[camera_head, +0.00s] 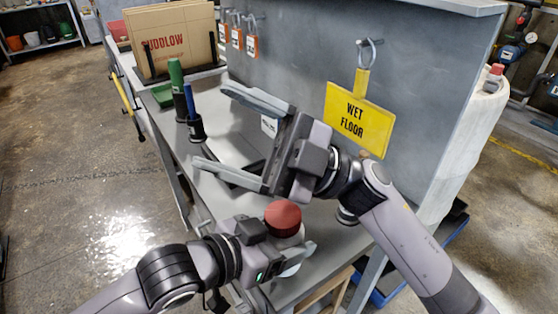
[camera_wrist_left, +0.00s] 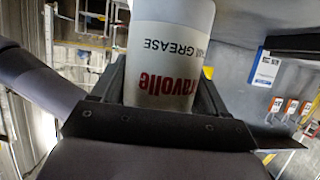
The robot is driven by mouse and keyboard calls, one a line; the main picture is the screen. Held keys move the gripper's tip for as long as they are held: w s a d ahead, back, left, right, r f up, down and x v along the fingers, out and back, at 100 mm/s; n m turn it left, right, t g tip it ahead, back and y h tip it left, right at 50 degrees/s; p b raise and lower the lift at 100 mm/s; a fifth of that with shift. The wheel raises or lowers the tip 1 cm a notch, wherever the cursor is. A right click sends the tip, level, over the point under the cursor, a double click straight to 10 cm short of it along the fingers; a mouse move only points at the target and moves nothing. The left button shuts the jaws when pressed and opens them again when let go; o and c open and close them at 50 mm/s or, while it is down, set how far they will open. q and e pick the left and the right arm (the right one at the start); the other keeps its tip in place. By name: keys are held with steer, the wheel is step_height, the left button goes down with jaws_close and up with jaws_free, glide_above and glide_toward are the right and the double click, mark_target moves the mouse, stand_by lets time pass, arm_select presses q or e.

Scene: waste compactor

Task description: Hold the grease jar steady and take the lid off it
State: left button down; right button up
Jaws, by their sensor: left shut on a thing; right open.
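The grease jar (camera_wrist_left: 165,75) is white with red and black lettering and stands between my left gripper's fingers in the left wrist view. In the head view its red lid (camera_head: 283,216) is on top, and most of the white body is hidden by the gripper. My left gripper (camera_head: 292,247) is shut on the jar's body, near the front of the bench. I cannot tell whether the jar touches the bench. My right gripper (camera_head: 211,125) is open and empty, above and behind the lid, with its fingers pointing left.
The grey bench (camera_head: 325,240) has an upright back panel with a yellow wet floor sign (camera_head: 360,118) and orange padlocks (camera_head: 237,36). Green (camera_head: 177,85) and blue (camera_head: 193,110) handled tools stand left of my right gripper. Cardboard sheets (camera_head: 175,40) stand farther back.

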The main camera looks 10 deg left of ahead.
steer(key=s+a+f+n+g+h, duration=0.1)
steer(key=s+a+n+g+h, duration=0.35)
steer(key=h, duration=0.25)
steer(key=m+t+h, duration=0.4)
steer(key=t+h, duration=0.7)
steer(key=h, duration=0.5)
glide_above(276, 213)
steer(key=f, duration=0.5)
steer(key=shift+w+d+f, duration=0.1)
steer(key=shift+d+f, duration=0.05)
steer(key=shift+d, duration=0.05)
steer(key=shift+f, duration=3.95)
steer(key=c, duration=1.1)
steer(key=shift+o, duration=0.2)
steer(key=shift+a+r+n, duration=0.1)
steer(key=shift+r+n, duration=0.05)
steer(key=shift+n, duration=1.6)
